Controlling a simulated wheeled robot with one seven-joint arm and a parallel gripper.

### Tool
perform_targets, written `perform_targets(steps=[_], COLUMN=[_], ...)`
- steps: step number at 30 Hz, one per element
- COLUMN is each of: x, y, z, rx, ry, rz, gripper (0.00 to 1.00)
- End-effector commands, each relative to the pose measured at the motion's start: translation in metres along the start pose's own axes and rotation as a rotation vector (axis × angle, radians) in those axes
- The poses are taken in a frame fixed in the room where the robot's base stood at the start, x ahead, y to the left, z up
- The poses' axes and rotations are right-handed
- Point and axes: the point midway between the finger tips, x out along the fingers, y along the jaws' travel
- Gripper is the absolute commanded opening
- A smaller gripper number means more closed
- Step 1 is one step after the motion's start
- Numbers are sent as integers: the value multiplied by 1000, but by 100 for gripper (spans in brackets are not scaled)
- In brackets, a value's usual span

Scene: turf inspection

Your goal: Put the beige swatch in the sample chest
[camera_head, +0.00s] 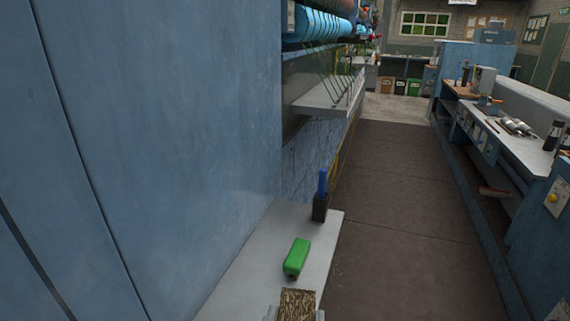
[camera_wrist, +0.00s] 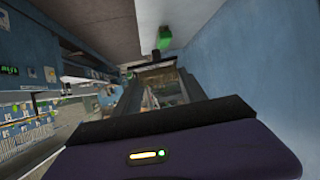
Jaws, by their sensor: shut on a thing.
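A beige, straw-textured swatch (camera_head: 297,303) shows at the bottom edge of the head view. My gripper (camera_head: 296,314) is shut on it, with a pale finger at each side; the lower part of the gripper is cut off by the frame. The swatch shows in front of the near part of a pale grey ledge; I cannot tell whether it touches the ledge. In the wrist view a dark purple body with a small lit indicator fills the bottom, and the grasp is hard to make out. I cannot pick out the sample chest in either view.
A green block (camera_head: 297,257) lies on the grey ledge (camera_head: 250,280). Behind it stands a dark holder (camera_head: 320,208) with a blue item. A tall blue panel (camera_head: 160,130) closes the left. A clear brown aisle (camera_head: 400,220) runs between the ledge and a cluttered workbench (camera_head: 535,155).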

Motion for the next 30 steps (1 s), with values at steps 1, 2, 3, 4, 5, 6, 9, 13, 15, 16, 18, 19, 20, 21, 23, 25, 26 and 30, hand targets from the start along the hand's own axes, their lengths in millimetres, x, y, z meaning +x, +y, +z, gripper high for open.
perform_targets(steps=[1, 2, 3, 4, 5, 6, 9, 13, 15, 16, 18, 19, 20, 21, 23, 25, 26, 30], x=[3, 5, 10, 13, 16, 20, 34, 56, 68, 74, 88, 95, 101, 110, 122, 137, 142, 166], y=[4, 7, 12, 15, 18, 22, 37, 58, 72, 78, 92, 98, 104, 113, 125, 138, 143, 165], z=[6, 10, 17, 22, 27, 33, 56, 89, 109, 119, 140, 150, 160, 173, 191, 212, 220, 254], rx=[-2, -2, -6, -7, -8, -7, -13, -20, -24, -25, -29, -31, -33, -36, -38, -43, -44, -52], ry=[-4, -5, -6, -6, -8, -8, -10, -12, -14, -15, -14, -14, -15, -15, -13, -11, -10, -6], rz=[1, 0, 0, -3, -5, -8, -14, -26, -34, -38, -47, -52, -56, -62, -71, -82, -86, -105], gripper=[6, 6, 6, 6, 6, 6, 6, 6, 6, 6, 6, 6, 6, 6, 6, 6, 6, 6])
